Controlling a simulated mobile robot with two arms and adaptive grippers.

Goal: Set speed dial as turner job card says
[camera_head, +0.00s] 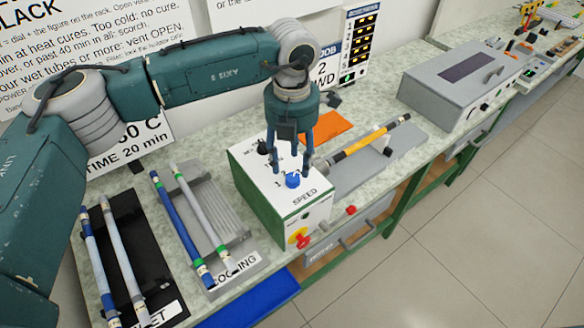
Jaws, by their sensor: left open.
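The blue speed dial (292,181) sits on the white top of the turner's control box (256,186), above the word SPEED. Numerals beside it are partly hidden and its pointer is too small to read. My left gripper (293,172) is open and points down over the dial, one finger on each side of it. I cannot tell whether the fingers touch it. A black knob (263,147) is further back on the same box. The job card (327,67) against the wall shows "2 FWD", its top partly cut by my arm. My right gripper is out of view.
A yellow-and-black rod (370,138) lies on the turner to the right. A red knob (302,240) is on the box front. The cooling rack (232,207) and black wet rack (130,262) hold rods at left. A grey lidded box (465,82) stands at right.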

